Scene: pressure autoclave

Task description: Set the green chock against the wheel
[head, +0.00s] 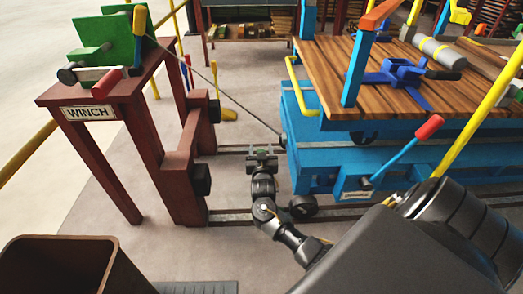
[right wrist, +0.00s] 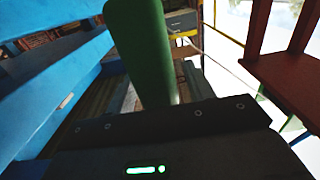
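The green chock (head: 262,152) is at the tip of my right gripper (head: 262,163), beside the left end of the blue cart. In the right wrist view the green chock (right wrist: 139,50) rises as a green bar from my dark gripper body (right wrist: 165,140). The gripper appears shut on it; the fingertips are mostly hidden. A dark wheel (head: 303,206) of the cart stands on the near rail, lower and to the right of the chock, with a gap between them. My left gripper is not in view.
The blue cart (head: 420,157) with a wooden deck (head: 330,75) stands right. The brown winch stand (head: 147,140) is left, its cable (head: 225,90) running to the cart. A red-tipped lever (head: 428,127) sticks up from the cart. A brown bin (head: 65,243) is at lower left.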

